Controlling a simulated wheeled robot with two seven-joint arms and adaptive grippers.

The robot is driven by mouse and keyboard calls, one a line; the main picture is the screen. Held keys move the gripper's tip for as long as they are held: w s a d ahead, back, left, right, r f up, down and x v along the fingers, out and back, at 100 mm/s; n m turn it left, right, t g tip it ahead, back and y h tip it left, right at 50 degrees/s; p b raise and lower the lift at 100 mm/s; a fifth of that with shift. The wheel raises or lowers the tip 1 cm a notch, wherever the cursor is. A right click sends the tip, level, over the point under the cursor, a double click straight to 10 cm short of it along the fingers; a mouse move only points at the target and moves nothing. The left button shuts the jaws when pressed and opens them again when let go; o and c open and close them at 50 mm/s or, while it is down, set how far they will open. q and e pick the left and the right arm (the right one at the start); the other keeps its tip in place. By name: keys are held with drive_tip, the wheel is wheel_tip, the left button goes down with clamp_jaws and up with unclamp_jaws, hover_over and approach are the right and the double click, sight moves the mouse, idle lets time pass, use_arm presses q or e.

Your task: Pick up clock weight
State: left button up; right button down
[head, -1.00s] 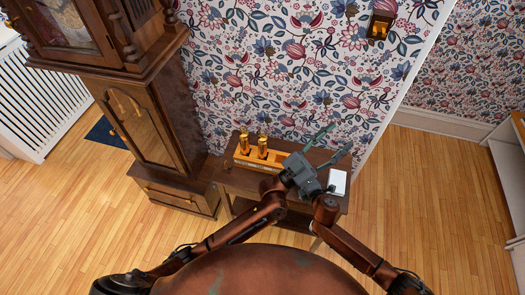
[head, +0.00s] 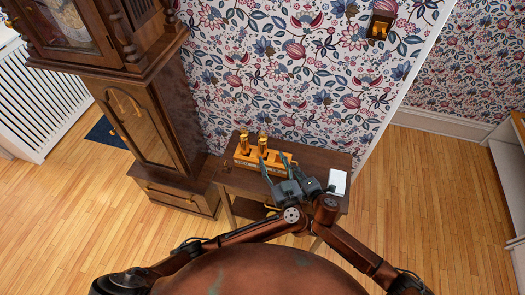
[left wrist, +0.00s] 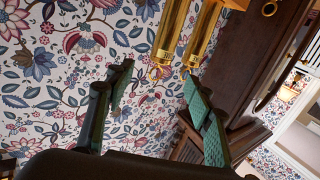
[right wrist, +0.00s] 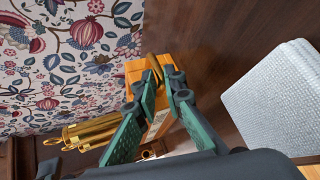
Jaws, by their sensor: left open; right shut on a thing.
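Two brass clock weights, left (head: 244,143) and right (head: 262,146), stand upright in an orange wooden rack (head: 243,161) on the side table. My left gripper (head: 275,159) is open and empty just in front of the weights. In the left wrist view, the weights (left wrist: 172,35) are at the top, their ends near one fingertip.
The dark side table (head: 325,160) stands against the flowered wall. A white cloth-like block (head: 337,182) lies at its right end. A tall longcase clock (head: 150,130) stands to the left. The wooden floor (head: 420,210) on the right is clear.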

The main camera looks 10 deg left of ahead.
sight(264, 143)
use_arm(q)
drive_tip(key=x, duration=1.2)
drive_tip(key=shift+s+f, duration=0.1)
drive_tip(key=shift+f, duration=0.3)
clamp_jaws()
idle(0.4)
drive_tip(key=shift+r, duration=0.25)
